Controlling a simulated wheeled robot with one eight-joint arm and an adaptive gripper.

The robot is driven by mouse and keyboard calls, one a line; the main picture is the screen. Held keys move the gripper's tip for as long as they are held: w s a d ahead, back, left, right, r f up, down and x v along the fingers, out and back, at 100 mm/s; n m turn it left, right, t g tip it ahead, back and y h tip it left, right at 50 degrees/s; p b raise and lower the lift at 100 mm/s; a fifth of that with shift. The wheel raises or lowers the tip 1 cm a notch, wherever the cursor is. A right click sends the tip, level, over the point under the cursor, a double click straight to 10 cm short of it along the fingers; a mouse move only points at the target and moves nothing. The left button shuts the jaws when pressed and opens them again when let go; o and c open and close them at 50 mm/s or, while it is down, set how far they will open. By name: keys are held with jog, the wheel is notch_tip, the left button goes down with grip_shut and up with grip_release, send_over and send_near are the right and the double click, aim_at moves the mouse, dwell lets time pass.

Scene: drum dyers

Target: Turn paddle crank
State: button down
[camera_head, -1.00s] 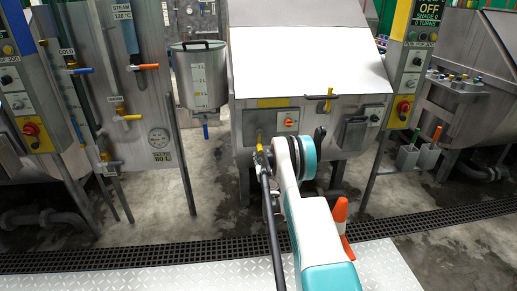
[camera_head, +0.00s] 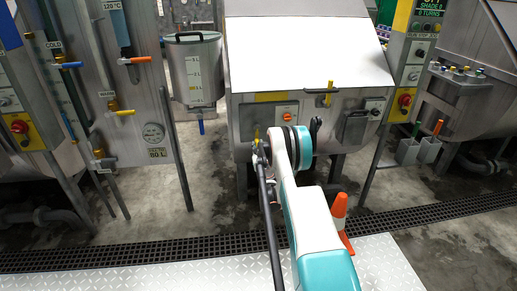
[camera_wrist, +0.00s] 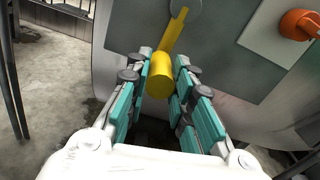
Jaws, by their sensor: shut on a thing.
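The yellow paddle crank (camera_wrist: 159,74) shows in the wrist view, with a thin arm rising to a round grey hub (camera_wrist: 186,6) on the drum's front panel. Its thick cylindrical handle sits between the teal-padded fingers of my gripper (camera_wrist: 158,92), which is shut on it. In the head view a small yellow part of the crank (camera_head: 257,134) shows at the front of the steel drum machine (camera_head: 250,103), left of my wrist. My arm hides most of the gripper there.
An orange rotary switch (camera_head: 287,117) is on the panel right of the crank. A yellow lever (camera_head: 329,94) stands higher on the drum. A grey bucket (camera_head: 197,75) hangs at left. A floor grate (camera_head: 420,217) crosses the front.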

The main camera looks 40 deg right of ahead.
jog(key=shift+s+d+n, duration=0.1)
jog(key=shift+d+n, duration=0.05)
jog(key=shift+n, duration=0.15)
jog(key=c, duration=1.4)
grip_release()
jog(key=shift+o, duration=0.2)
jog(key=shift+v, duration=3.75)
